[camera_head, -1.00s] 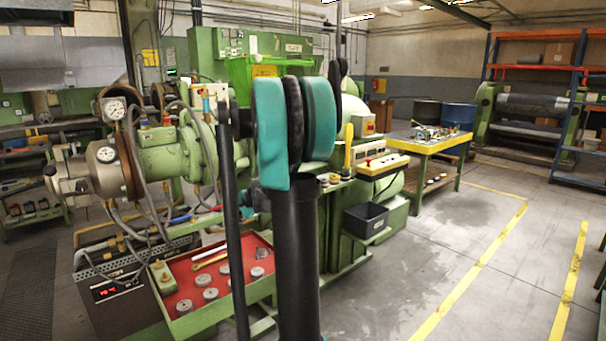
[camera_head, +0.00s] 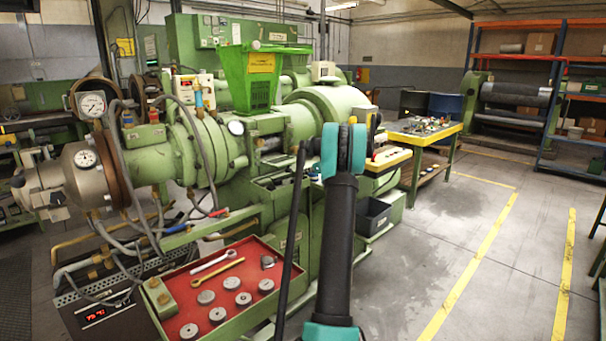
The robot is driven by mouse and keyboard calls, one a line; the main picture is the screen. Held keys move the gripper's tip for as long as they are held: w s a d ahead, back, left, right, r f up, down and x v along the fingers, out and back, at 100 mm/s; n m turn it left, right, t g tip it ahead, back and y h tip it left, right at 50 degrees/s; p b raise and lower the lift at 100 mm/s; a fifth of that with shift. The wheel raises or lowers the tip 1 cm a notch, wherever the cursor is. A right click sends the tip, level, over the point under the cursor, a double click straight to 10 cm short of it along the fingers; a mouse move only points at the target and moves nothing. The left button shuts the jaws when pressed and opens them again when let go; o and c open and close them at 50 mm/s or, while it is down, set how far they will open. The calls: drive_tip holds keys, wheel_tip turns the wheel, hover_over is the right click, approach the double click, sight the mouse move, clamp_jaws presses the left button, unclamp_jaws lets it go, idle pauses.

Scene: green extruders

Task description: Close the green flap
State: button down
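A bright green hopper (camera_head: 262,78) with a yellow label on its front stands on top of the green extruder (camera_head: 170,155), left of the middle of the head view. It flares wide at the top and narrows to a slotted lower part. My arm, black with teal joints, rises in front of the extruder, to the right of and below the hopper. My gripper is not in view.
A red tray (camera_head: 262,257) with wrenches and several metal discs sits low in front. A black bin (camera_head: 372,217) stands right of my arm. A yellow-edged table (camera_head: 420,138) is behind. Clear floor (camera_head: 450,240) lies to the right.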

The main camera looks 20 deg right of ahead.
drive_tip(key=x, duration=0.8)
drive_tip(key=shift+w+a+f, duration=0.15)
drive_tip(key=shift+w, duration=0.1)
